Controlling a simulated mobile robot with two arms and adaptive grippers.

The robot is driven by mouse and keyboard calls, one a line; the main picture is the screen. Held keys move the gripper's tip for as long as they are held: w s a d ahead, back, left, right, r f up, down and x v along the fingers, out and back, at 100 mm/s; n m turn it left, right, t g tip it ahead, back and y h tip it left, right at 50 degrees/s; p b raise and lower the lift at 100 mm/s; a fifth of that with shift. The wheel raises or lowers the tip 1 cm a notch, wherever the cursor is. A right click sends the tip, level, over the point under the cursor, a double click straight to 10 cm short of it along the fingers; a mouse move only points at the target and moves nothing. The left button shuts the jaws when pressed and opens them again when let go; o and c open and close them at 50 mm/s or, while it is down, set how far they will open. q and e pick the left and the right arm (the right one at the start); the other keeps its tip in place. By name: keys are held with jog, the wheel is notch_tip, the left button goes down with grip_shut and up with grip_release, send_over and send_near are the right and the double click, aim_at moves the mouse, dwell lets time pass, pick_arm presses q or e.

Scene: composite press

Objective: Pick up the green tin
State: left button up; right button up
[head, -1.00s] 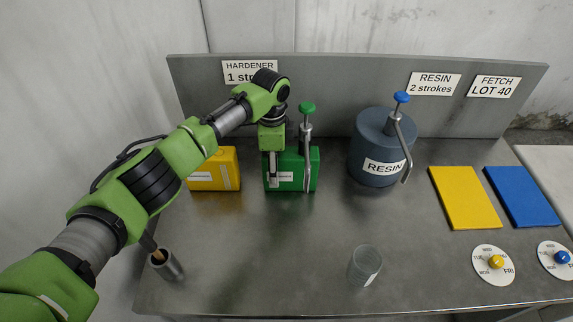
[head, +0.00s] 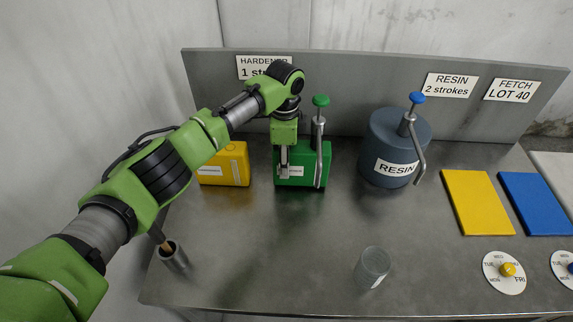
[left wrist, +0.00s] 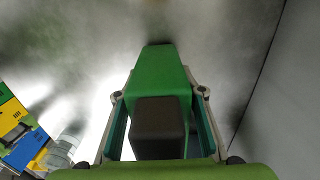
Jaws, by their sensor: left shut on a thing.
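The green tin (head: 311,160) stands upright at the back of the grey bench, in front of the back panel. A pump with a green knob (head: 321,100) and a bent metal spout rises at its right side. My left gripper (head: 284,174) points down over the left part of the tin and is shut on it. In the left wrist view the green tin (left wrist: 158,65) lies between the two fingers. I cannot tell any gap under the tin. My right gripper is not in view.
A yellow tin (head: 236,166) stands close on the left, and the dark resin drum (head: 384,140) with a blue-knobbed pump on the right. A clear cup (head: 371,266) and a metal holder (head: 174,257) stand in front. Yellow (head: 477,203) and blue (head: 538,203) mats lie right. The bench middle is clear.

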pick_arm(q)
jog(key=s+r+b, duration=0.2)
jog(key=s+r, duration=1)
jog(key=s, duration=0.2)
jog(key=shift+d, duration=0.4)
jog(key=shift+w, duration=0.1)
jog(key=shift+w+a+p, duration=0.2)
jog(key=shift+w+p, duration=1.1)
jog(key=shift+w, duration=2.2)
jog(key=shift+w+a+p, duration=0.15)
jog(key=shift+w+p, duration=1.1)
jog(key=shift+w, duration=2.2)
jog(key=shift+f, duration=0.15)
